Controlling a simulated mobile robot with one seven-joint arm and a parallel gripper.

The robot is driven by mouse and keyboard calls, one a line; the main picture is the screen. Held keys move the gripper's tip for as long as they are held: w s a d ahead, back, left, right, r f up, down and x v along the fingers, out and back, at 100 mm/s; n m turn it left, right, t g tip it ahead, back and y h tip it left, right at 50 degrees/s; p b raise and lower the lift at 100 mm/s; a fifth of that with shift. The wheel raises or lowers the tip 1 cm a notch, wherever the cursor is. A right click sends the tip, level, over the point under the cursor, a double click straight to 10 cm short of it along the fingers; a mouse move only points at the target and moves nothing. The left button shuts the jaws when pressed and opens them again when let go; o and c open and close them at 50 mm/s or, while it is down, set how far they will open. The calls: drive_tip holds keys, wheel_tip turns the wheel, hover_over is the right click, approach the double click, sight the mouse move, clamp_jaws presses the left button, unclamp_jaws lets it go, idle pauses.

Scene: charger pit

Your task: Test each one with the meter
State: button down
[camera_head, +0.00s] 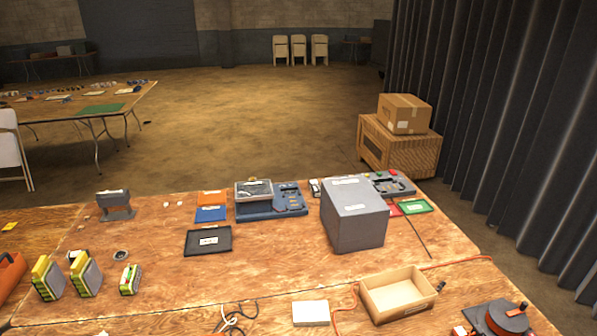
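My gripper is not in view. Several yellow-and-grey blocks stand at the front left of the wooden table: one block (47,278), a second (87,275) and a smaller yellow-green one (129,279). They look like battery packs. A blue-grey device (288,201) with a recessed panel sits mid-table, with a grey bin (253,191) at its left. Another grey device (390,184) with coloured buttons sits behind a large grey box (355,215), which partly hides it. A small pale item (315,188) lies between them. I cannot tell which of these is the meter.
Orange (212,197) and blue (211,214) mats lie near a black tray (208,241). A green tray (415,207) is right of the box. An open wooden box (396,294), white block (310,313) and cable reel (507,317) stand at the front right. The centre is clear.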

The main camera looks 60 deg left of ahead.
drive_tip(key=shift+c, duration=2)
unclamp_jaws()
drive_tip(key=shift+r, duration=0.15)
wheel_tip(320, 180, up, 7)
drive_tip(key=p, duration=0.8)
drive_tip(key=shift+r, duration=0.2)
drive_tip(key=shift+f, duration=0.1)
